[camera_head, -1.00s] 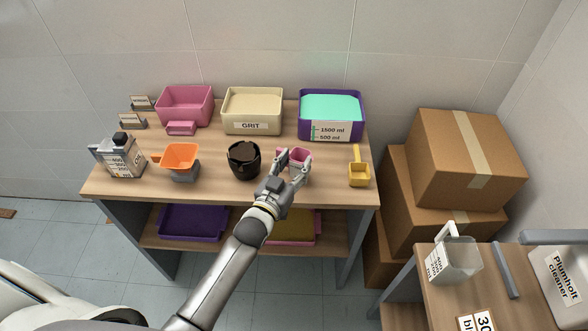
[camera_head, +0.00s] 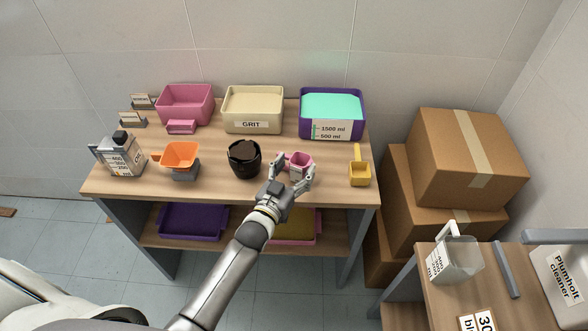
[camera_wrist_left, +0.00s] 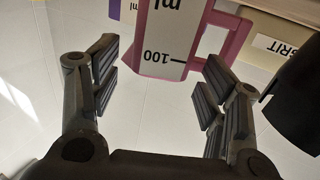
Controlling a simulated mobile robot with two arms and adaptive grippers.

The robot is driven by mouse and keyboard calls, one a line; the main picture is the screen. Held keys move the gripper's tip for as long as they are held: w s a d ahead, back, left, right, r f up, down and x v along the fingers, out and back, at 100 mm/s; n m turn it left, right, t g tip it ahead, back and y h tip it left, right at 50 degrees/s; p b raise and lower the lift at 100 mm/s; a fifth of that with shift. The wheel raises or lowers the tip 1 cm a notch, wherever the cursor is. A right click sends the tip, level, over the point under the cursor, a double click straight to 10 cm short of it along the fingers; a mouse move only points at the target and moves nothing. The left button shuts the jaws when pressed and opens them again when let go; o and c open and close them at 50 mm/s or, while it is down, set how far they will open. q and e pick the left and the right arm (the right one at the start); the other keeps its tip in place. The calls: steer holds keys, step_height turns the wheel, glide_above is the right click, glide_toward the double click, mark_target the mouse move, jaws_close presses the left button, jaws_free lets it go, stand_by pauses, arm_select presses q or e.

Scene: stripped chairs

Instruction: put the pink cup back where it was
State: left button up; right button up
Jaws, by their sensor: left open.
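The pink cup (camera_head: 301,162) stands upright on the wooden table, between the black pot and the yellow scoop. My left gripper (camera_head: 295,173) is open on the near side of the cup, its fingers spread toward it. In the left wrist view the cup (camera_wrist_left: 163,48) shows its white label with a 100 mark and its pink handle. It lies just beyond and between the open fingers (camera_wrist_left: 160,80), with no finger closed on it. My right gripper is not in view.
The black pot (camera_head: 244,160) stands close left of my gripper, and the yellow scoop (camera_head: 360,174) is to the right. A pink bin (camera_head: 185,103), a cream GRIT bin (camera_head: 252,126) and a purple bin (camera_head: 332,130) line the back.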

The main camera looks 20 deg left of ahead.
arm_select(q)
steer(key=shift+r, duration=0.2)
steer(key=shift+s+f, duration=0.1)
steer(key=shift+s, duration=0.15)
steer(key=s+a+b, duration=0.1)
steer(key=s, duration=1)
steer(key=shift+s+a, duration=0.25)
steer(key=shift+a, duration=0.05)
steer(key=s+f+g, duration=0.3)
steer(key=f, duration=0.6)
steer(key=s+f+g, duration=0.2)
steer(key=s+f, duration=0.1)
steer(key=f, duration=0.7)
steer(key=s+f+g, duration=0.3)
steer(key=s+f, duration=0.1)
steer(key=f, duration=0.5)
steer(key=s+a+f+g, duration=0.1)
steer(key=s+f+g, duration=0.2)
steer(key=s+f, duration=0.3)
steer(key=s+a+f+g+y, duration=0.1)
steer(key=s+f+g, duration=0.2)
steer(key=s, duration=1)
steer(key=s+a+f+m+g+y, duration=0.1)
steer(key=s+a+f+g, duration=0.1)
steer(key=s+f, duration=0.7)
steer(key=shift+s+f+g, duration=0.35)
steer(key=shift+f+g, duration=0.05)
steer(key=shift+f, duration=0.2)
